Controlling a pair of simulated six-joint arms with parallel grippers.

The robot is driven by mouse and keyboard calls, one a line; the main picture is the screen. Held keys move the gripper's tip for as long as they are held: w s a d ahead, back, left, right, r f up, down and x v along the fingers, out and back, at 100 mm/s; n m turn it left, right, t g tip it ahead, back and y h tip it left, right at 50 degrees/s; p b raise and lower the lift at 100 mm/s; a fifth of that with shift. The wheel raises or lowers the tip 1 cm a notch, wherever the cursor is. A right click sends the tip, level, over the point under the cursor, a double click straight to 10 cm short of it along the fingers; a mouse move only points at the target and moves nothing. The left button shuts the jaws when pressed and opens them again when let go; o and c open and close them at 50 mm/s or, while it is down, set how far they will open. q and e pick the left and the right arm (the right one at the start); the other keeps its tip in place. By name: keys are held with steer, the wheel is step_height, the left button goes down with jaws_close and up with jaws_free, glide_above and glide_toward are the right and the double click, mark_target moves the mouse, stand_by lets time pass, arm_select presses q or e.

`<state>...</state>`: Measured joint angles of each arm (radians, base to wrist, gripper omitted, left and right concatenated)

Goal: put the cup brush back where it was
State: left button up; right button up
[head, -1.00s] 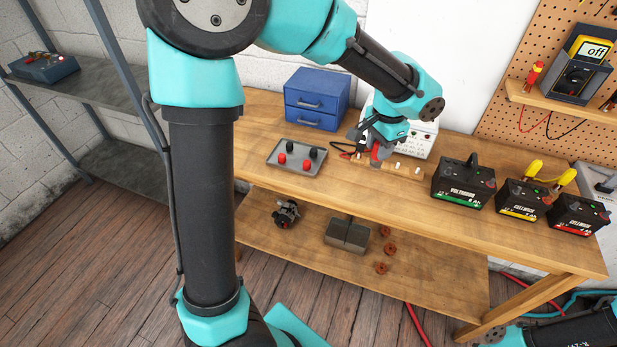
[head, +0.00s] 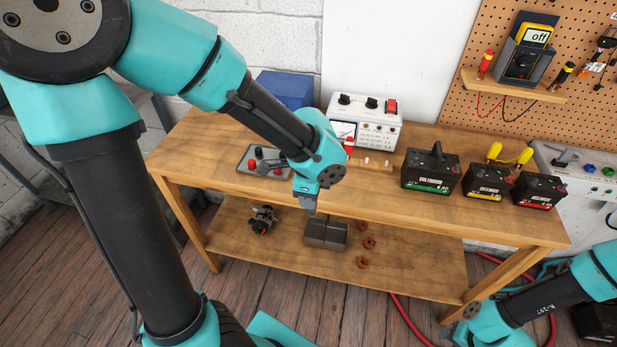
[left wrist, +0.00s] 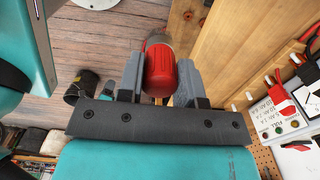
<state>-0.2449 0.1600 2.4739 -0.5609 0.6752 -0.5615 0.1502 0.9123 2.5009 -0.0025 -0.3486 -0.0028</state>
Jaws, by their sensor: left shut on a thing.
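My left gripper (head: 308,204) hangs in front of the bench's front edge, above the lower shelf, pointing down. In the left wrist view its two fingers (left wrist: 160,82) are closed on the sides of a red, rounded handle (left wrist: 160,70), which I take to be the cup brush; a greyish part shows beyond it. In the head view my wrist hides the held thing. Its bristles cannot be made out.
The bench (head: 430,208) holds a tray (head: 243,165) of red and black knobs, a white tester (head: 364,120), a wooden strip (head: 371,166) with pale pegs, and batteries (head: 430,170). The lower shelf holds an alternator-like part (head: 263,219), a grey block (head: 326,233) and several reddish rings (head: 363,242).

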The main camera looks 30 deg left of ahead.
arm_select(q)
steer(key=w+a+f, duration=0.1)
steer(key=w+a, duration=0.7)
steer(key=w, duration=0.5)
steer(key=shift+f, duration=0.15)
steer(key=shift+w+a+f, duration=0.1)
steer(key=shift+w+f, duration=0.1)
steer(key=shift+f, duration=0.7)
steer(key=shift+w+a+f, duration=0.1)
steer(key=shift+w+f, duration=0.05)
steer(key=shift+f, duration=0.75)
steer(key=shift+f, duration=0.2)
steer(key=o, duration=0.8)
steer(key=shift+o, duration=0.2)
steer(key=shift+r, duration=0.15)
